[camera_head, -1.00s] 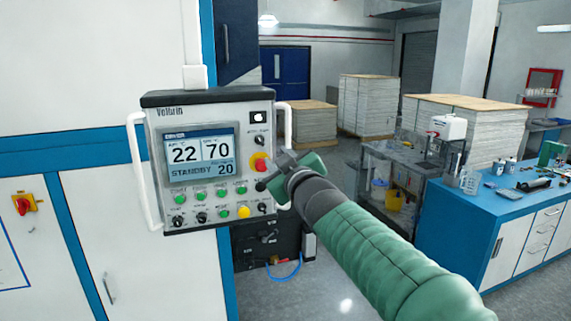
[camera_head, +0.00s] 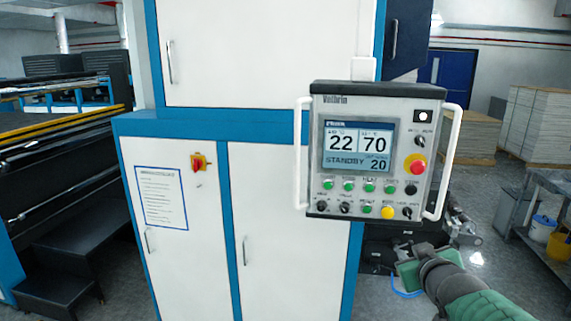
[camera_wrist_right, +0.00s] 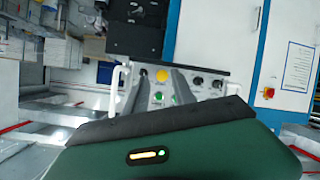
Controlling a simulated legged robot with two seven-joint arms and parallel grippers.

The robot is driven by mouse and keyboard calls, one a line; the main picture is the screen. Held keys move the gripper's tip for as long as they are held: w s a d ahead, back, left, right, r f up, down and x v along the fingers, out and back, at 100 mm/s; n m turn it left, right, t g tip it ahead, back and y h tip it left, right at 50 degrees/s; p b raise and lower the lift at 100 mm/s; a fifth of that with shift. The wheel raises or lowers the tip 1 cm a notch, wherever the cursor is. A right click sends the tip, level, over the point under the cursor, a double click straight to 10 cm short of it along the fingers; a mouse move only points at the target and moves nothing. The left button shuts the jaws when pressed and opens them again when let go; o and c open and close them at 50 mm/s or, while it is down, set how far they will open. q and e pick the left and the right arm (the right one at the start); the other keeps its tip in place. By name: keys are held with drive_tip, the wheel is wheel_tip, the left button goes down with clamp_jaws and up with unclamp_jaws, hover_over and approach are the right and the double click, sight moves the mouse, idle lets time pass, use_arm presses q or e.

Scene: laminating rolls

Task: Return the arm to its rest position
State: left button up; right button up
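My right gripper (camera_head: 402,268) is low at the right in the head view, below the control panel (camera_head: 385,104) and apart from it. Its dark fingers are hard to make out there against the dark machine parts. In the right wrist view the two grey fingers (camera_wrist_right: 160,76) stand apart with nothing between them. The panel's yellow button (camera_wrist_right: 162,74) and green buttons show behind the gap. My left gripper is not in view. The panel's screen (camera_head: 358,148) reads STANDBY, with 22, 70 and 20.
A red emergency knob (camera_head: 415,164) sits on the panel's right side, between white side handles. White cabinets (camera_head: 180,255) with blue frames fill the middle. A dark roller machine (camera_head: 70,170) with steps stands at left. A grey cart (camera_head: 550,235) is at right, with open floor before it.

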drive_tip(key=s+a+f+g+y+b, duration=0.1)
drive_tip(key=s+a+f+g, duration=0.15)
drive_tip(key=f, duration=0.45)
drive_tip(key=s+a+f+m+g, duration=0.15)
drive_tip(key=s+f, duration=0.25)
drive_tip(key=f, duration=0.4)
drive_tip(key=s+a+f+g+y+b, duration=0.1)
drive_tip(key=s+a+f+g, duration=0.1)
drive_tip(key=s+f, duration=0.35)
drive_tip(key=s+a+f+g, duration=0.2)
drive_tip(key=s+f, duration=0.4)
drive_tip(key=s+a+f+g+b, duration=0.1)
drive_tip(key=s+a+f+g, duration=0.1)
drive_tip(key=s+f, duration=0.5)
drive_tip(key=shift+a+f+g+y, duration=0.15)
drive_tip(key=shift+a+g+y, duration=0.1)
drive_tip(key=shift+g+y, duration=0.05)
drive_tip(key=shift+d+m, duration=0.1)
drive_tip(key=shift+m, duration=0.15)
